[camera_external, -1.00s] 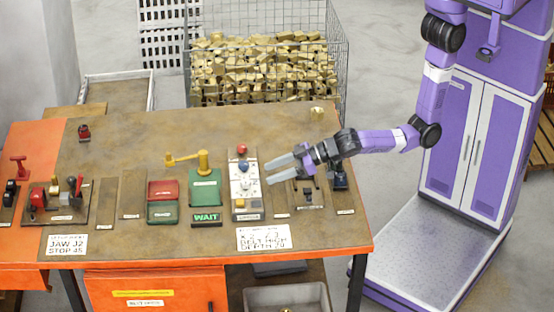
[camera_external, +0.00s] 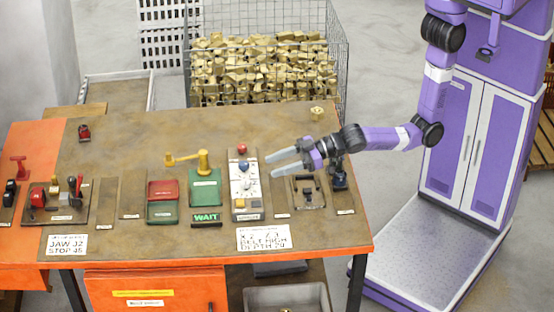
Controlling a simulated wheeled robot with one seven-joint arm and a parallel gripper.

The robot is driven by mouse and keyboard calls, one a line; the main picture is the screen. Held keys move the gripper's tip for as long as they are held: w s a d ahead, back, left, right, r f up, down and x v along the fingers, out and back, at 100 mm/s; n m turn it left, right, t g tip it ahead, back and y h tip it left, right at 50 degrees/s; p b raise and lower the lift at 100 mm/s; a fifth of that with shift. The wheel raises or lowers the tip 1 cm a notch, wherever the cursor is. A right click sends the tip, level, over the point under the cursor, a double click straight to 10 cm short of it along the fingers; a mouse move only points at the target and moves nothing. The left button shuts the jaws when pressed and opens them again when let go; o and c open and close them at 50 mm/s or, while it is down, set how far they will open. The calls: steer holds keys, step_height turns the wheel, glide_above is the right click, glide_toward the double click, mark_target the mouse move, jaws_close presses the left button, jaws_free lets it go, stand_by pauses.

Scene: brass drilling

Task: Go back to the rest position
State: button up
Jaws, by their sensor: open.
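My gripper (camera_external: 284,165) is open and empty, with its two grey fingers apart and pointing left. It hangs above the right part of the brown workbench top (camera_external: 130,130), just right of a pale panel (camera_external: 246,193) with a red and a blue button. My purple arm reaches in from the right. The fingers appear clear of the panel, though their exact height above the bench cannot be told.
A yellow lever (camera_external: 188,160) stands on a green block. A green WAIT sign (camera_external: 207,218), a red-and-green box (camera_external: 162,190) and a dark fixture (camera_external: 308,191) are nearby. A small brass piece (camera_external: 316,113) lies at the back right. A wire cage (camera_external: 335,60) of brass pieces stands behind.

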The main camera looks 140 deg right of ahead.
steer(key=s+a+n+t+y, duration=0.5)
steer(key=s+a+n+y, duration=0.1)
steer(key=s+a, duration=1)
steer(key=s+a+g+y, duration=0.1)
steer(key=s+a, duration=0.3)
steer(key=s, duration=0.6)
steer(key=s+a+g+y, duration=0.2)
steer(key=s+a, duration=0.3)
steer(key=s, duration=0.6)
steer(key=shift+a+n+b, duration=0.25)
steer(key=shift+n+b, duration=0.05)
steer(key=shift+b, duration=0.05)
steer(key=shift+c, duration=0.2)
